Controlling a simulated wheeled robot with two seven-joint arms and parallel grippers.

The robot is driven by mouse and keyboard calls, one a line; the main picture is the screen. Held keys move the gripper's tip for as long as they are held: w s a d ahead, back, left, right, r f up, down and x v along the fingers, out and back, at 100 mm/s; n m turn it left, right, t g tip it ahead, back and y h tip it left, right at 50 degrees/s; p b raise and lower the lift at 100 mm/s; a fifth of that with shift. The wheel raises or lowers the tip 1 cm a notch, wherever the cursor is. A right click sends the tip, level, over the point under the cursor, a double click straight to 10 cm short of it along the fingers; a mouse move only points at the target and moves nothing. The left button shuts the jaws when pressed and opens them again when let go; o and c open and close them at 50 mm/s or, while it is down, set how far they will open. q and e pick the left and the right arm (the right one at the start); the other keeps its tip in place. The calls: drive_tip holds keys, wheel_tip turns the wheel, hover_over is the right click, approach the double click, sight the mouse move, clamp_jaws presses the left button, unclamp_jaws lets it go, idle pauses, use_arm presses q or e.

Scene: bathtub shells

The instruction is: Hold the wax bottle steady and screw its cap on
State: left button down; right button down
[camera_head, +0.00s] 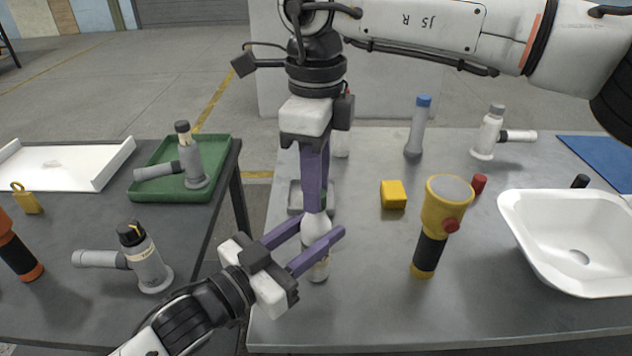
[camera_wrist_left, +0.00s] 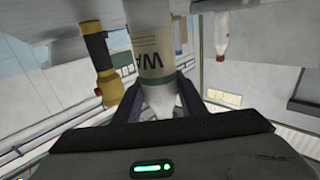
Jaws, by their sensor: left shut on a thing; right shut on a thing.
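The wax bottle (camera_head: 317,232) is white and stands upright near the left edge of the right-hand table. In the left wrist view its cream label (camera_wrist_left: 150,52) shows the letters "WA" and a green band. My left gripper (camera_head: 320,229) is shut on the bottle's upper body, one purple finger on each side. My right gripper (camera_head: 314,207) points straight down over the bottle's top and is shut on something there. The cap is hidden between its fingers, so I cannot tell how it sits on the neck.
A yellow and black flashlight (camera_head: 444,215) stands right of the bottle. A yellow block (camera_head: 393,195), a blue-capped bottle (camera_head: 418,128), a white spray bottle (camera_head: 488,134) and a white basin (camera_head: 565,240) share the table. A second table with a green tray (camera_head: 215,160) is at left, across a gap.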

drive_tip(key=m, duration=0.8)
drive_tip(key=shift+m, duration=0.4)
drive_tip(key=m, duration=0.8)
drive_tip(key=shift+m, duration=0.4)
drive_tip(key=c, duration=1.4)
unclamp_jaws()
drive_tip(key=shift+r, duration=0.1)
wheel_tip(320, 180, up, 12)
